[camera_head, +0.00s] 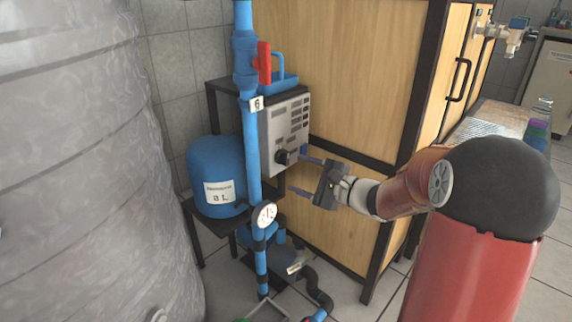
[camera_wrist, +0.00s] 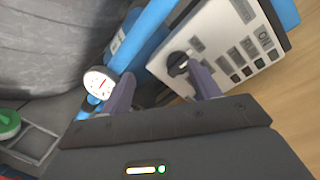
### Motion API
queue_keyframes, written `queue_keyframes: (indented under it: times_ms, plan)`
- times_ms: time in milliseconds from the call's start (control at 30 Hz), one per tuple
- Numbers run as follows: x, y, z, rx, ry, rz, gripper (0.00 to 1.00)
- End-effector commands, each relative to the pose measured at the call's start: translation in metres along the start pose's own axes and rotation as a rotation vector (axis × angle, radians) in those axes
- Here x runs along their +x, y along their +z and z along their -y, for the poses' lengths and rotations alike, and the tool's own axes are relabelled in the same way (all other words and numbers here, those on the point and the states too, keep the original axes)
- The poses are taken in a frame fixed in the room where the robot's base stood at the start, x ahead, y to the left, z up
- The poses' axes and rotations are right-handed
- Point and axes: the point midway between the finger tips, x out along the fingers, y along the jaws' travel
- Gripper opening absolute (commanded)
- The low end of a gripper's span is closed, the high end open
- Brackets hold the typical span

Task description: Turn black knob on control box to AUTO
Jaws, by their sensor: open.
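The control box (camera_head: 285,118) is a light grey panel with rows of dark labels, standing behind the blue pipe. Its black knob (camera_head: 283,157) is at the lower part of its face. My gripper (camera_head: 299,175) is open, its two purple-grey fingers pointing at the box from the right. In the wrist view the knob (camera_wrist: 178,64) lies just beyond the tip of the right finger of my gripper (camera_wrist: 165,82), not centred between the fingers. The panel of the box (camera_wrist: 222,45) looks tilted there. I cannot tell whether the finger touches the knob, nor read its setting.
A vertical blue pipe (camera_head: 252,150) with a red-handled valve (camera_head: 264,63) and a round gauge (camera_head: 264,214) stands left of the box. A blue tank (camera_head: 215,165) is behind it. A large grey tank (camera_head: 80,170) fills the left. A wooden cabinet (camera_head: 350,75) stands behind my arm.

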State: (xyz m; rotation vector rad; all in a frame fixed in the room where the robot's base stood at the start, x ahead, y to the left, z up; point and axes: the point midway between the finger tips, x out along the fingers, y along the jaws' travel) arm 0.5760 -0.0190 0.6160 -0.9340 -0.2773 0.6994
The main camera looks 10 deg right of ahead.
Motion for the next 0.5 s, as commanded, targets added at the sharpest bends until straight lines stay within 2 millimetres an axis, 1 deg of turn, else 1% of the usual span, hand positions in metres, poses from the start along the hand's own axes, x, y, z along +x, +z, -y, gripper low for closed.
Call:
queue_keyframes:
  times_ms: [33, 133, 267, 500]
  plan:
    - [-0.002, -0.014, 0.005, 0.031, -0.047, -0.011, 0.62]
    - [-0.003, -0.028, 0.013, 0.063, -0.104, -0.025, 0.62]
    - [0.009, -0.031, 0.018, 0.072, -0.119, -0.027, 0.62]
    - [0.048, -0.031, 0.021, 0.07, -0.115, -0.025, 0.62]
